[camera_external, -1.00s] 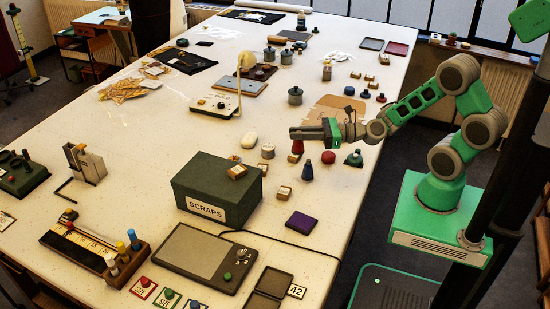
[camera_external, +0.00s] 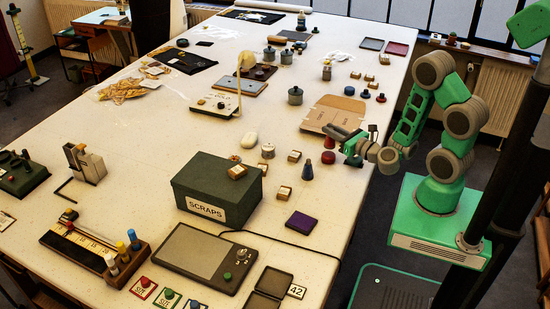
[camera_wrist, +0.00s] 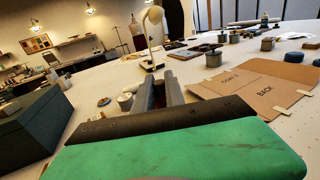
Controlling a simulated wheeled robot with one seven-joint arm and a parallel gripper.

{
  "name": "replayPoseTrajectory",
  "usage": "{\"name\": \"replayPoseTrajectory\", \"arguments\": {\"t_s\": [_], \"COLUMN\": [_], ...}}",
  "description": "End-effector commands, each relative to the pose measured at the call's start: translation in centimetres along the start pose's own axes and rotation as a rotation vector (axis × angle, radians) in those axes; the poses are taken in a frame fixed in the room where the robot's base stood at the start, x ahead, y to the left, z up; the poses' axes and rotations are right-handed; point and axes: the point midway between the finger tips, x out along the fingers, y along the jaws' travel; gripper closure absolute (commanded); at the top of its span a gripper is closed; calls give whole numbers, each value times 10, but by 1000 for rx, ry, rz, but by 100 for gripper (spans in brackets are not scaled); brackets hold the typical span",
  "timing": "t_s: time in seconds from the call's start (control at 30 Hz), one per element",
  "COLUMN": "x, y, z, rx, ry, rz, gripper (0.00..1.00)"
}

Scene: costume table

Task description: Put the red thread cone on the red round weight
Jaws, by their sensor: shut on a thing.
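The red thread cone (camera_external: 329,143) shows small and partly hidden below the fingers of my gripper (camera_external: 331,131) in the external view. My gripper is shut on it. The red round weight (camera_external: 328,157) sits on the table directly below the cone in the picture; I cannot tell whether the two touch.
A dark blue cone (camera_external: 308,171) stands just in front and left of the weight. The green SCRAPS box (camera_external: 217,188) is further left.

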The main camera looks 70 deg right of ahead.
Motion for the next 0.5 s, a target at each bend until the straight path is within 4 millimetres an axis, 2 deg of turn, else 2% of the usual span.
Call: {"name": "replayPoseTrajectory", "arguments": {"t_s": [0.03, 0.1, 0.2, 0.5], "x": [0, 0, 0, 0], "y": [0, 0, 1, 0], "z": [-13, -25, -36, -37], "rx": [-2, -1, -1, 0], "ry": [-1, -1, -1, -1], "rz": [1, 2, 3, 2], "gripper": [100, 100, 100, 100]}}
